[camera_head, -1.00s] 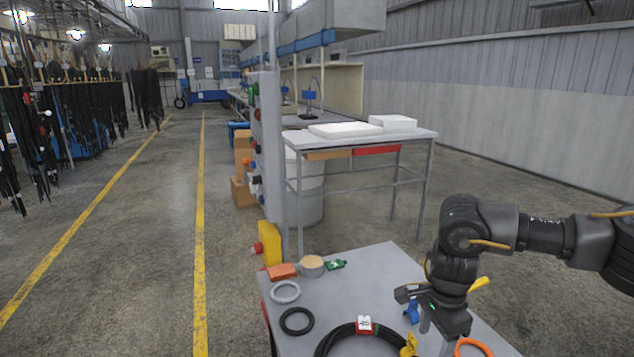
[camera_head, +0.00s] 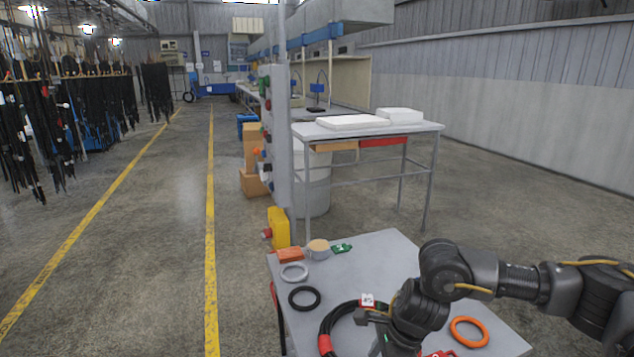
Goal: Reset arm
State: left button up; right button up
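My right arm (camera_head: 495,280) comes in from the right over the grey table. Its gripper (camera_head: 376,338) points down at the bottom of the view, above the coiled black hose. The gripper's fingertips are hard to make out, so I cannot tell whether it is open or shut. The coiled black hose (camera_head: 330,322) lies on the table with a white-and-red tag (camera_head: 367,300) and a red band (camera_head: 325,345); my gripper and wrist hide part of it. My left gripper is not in view.
On the grey table (camera_head: 375,260) lie an orange ring (camera_head: 469,331), a black ring (camera_head: 304,298), a grey ring (camera_head: 294,272), an orange block (camera_head: 289,255), a tape roll (camera_head: 318,249) and a green item (camera_head: 342,248). A post with buttons (camera_head: 280,150) stands behind. The left aisle is open floor.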

jog(key=s+a+r+m+t+y, duration=0.1)
jog(key=s+a+m+t+y, duration=0.25)
jog(key=a+m, duration=0.6)
jog(key=s+a+m+t+y, duration=0.2)
jog(key=s+a+m+y, duration=0.15)
jog(key=a+m, duration=0.6)
jog(key=s+d+f+m+t+h, duration=0.1)
jog(key=d+f+m+h, duration=0.2)
jog(key=d+m, duration=0.55)
jog(key=s+d+f+m+t+h, duration=0.15)
jog(key=d+f+m, duration=0.35)
jog(key=m, duration=0.6)
jog(key=s+d+f+m+g+h, duration=0.3)
jog(key=s+d+f+m, duration=0.1)
jog(key=s+d+m, duration=0.35)
jog(key=s+d+f+m+g+h, duration=0.2)
jog(key=s+d+f+m+h, duration=0.15)
jog(key=s+d+m, duration=0.45)
notch_tip(320, 180, down, 27)
jog(key=s+n+g, duration=0.2)
jog(key=s, duration=0.1)
jog(key=s+d+f, duration=0.4)
jog(key=s+f, duration=1)
jog(key=s, duration=0.1)
jog(key=shift+s+d+f+g+y, duration=0.15)
jog(key=shift+s+f+g+y, duration=0.15)
jog(key=shift+g, duration=0.1)
